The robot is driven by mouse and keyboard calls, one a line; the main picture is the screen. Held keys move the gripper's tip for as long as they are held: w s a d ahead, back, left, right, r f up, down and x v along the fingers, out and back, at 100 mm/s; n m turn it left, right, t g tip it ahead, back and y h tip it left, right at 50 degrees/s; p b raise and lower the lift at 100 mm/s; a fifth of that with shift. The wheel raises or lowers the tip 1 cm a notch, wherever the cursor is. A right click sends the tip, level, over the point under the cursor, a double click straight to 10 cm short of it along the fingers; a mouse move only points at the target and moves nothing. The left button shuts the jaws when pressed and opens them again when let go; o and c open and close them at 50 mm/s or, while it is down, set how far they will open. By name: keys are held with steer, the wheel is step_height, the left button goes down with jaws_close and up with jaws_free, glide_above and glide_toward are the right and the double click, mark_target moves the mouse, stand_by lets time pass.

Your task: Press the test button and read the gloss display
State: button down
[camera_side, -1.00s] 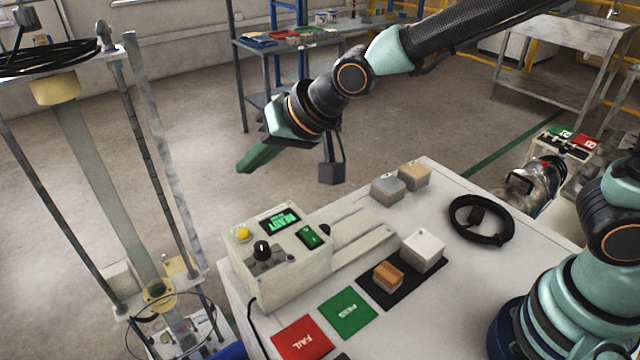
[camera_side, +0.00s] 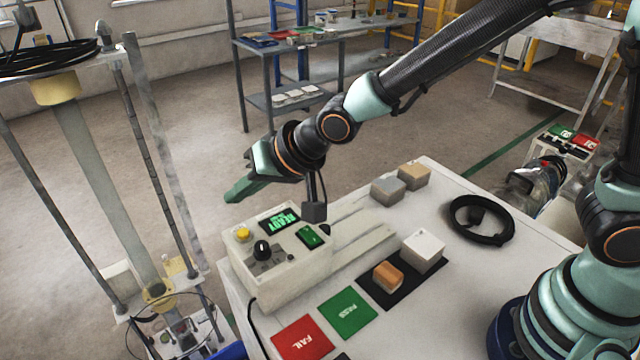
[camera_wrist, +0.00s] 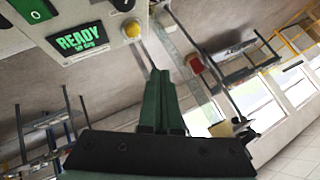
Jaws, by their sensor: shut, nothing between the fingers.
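The gloss tester (camera_side: 285,270) is a pale box at the left end of the white table. Its display (camera_side: 279,221) is lit green and reads "READY" in the wrist view (camera_wrist: 78,41), with a smaller line under it. A round yellow button (camera_side: 243,234) is on its top left; it also shows in the wrist view (camera_wrist: 131,29). A black knob (camera_side: 262,250) and a green switch (camera_side: 308,236) are beside the display. My gripper (camera_side: 232,194) is shut and empty, with green fingers above and behind the yellow button, apart from it. In the wrist view the fingertips (camera_wrist: 160,77) are below the button.
A white block (camera_side: 423,250) and an orange block (camera_side: 388,276) are on a black mat. Green PASS (camera_side: 347,312) and red FAIL (camera_side: 302,338) pads lie in front. Grey (camera_side: 388,189) and tan (camera_side: 414,176) blocks and a black cable coil (camera_side: 481,219) are farther back.

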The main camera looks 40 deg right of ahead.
steer(key=shift+f, duration=2.55)
steer(key=shift+f, duration=0.15)
steer(key=shift+f, duration=0.25)
steer(key=shift+f, duration=0.5)
stand_by(0.6)
stand_by(0.4)
steer(key=shift+r, duration=0.9)
steer(key=shift+r, duration=0.1)
steer(key=shift+r, duration=2.45)
